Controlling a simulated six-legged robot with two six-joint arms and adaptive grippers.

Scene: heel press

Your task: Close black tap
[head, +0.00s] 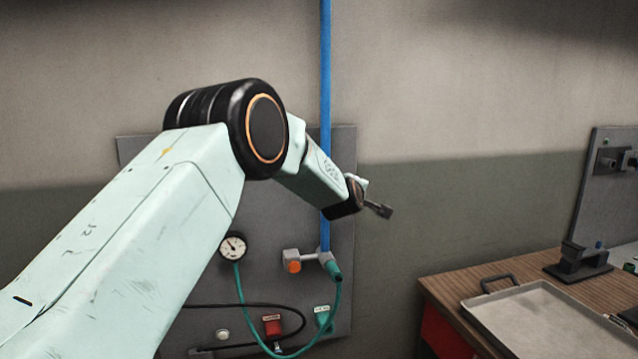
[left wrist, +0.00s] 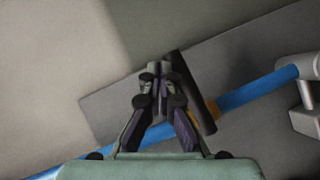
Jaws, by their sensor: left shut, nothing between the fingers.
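The black tap shows in the left wrist view as a dark bar-shaped handle (left wrist: 193,92), lying roughly crosswise to the blue pipe (left wrist: 250,92). A yellow-orange collar sits where the handle meets the pipe. In the head view the blue pipe (head: 325,80) runs down the wall panel, and I cannot see the black tap; my left arm covers part of the pipe. My left gripper (head: 381,210) is shut and empty, its tips just right of the pipe. In the left wrist view its fingertips (left wrist: 161,72) are close beside the handle; I cannot tell if they touch. My right gripper is not in view.
The grey panel (head: 345,300) carries a gauge (head: 233,246), an orange-knobbed fitting (head: 292,266), a teal hose and a red box (head: 272,325). At right, a wooden workbench (head: 440,284) holds a metal tray (head: 480,306) and a black stand (head: 580,262). Bare wall lies right of the panel.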

